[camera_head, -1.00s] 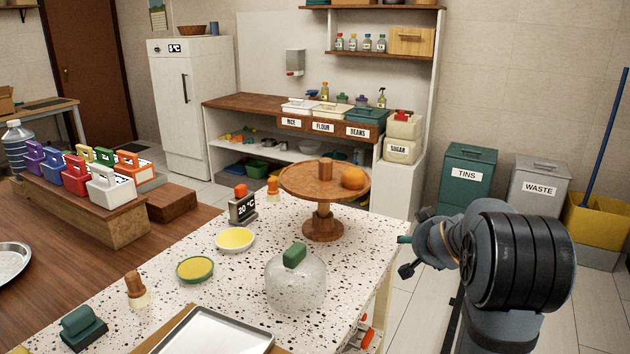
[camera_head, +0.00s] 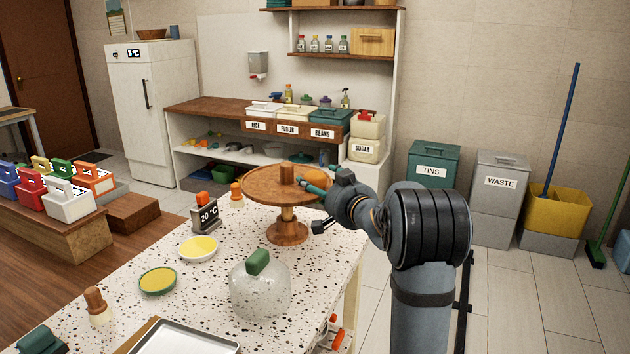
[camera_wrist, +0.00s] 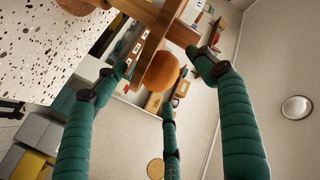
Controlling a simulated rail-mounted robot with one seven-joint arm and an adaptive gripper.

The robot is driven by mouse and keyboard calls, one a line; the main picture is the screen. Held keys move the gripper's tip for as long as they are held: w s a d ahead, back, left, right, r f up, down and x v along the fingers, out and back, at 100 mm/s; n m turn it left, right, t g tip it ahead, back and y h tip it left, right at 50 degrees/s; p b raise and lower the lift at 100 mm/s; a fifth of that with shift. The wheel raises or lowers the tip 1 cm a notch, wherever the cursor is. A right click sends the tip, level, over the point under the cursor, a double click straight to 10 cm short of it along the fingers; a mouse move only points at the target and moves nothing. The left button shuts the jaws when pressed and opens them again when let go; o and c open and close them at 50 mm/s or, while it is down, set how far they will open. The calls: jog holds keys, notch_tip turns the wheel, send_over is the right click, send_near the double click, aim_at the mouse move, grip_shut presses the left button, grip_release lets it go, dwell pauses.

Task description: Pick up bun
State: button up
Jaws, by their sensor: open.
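The bun (camera_wrist: 162,72) is a round orange-brown thing in the upper middle of the wrist view. An upright brown wooden piece (camera_head: 287,174) stands on the stand's top. My gripper has teal padded fingers (camera_wrist: 165,82). They are spread open, with the bun in view between and just beyond their tips. I cannot tell whether any finger touches the bun.
A tins bin (camera_head: 433,165) and a waste bin (camera_head: 500,183) stand along the wall at the right.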

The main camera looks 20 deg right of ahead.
aim_at(315, 182)
jog(key=w, duration=0.4)
jog(key=shift+f, duration=0.35)
jog(key=shift+c, duration=1.1)
jog(key=shift+s, duration=0.1)
jog(key=c, duration=1)
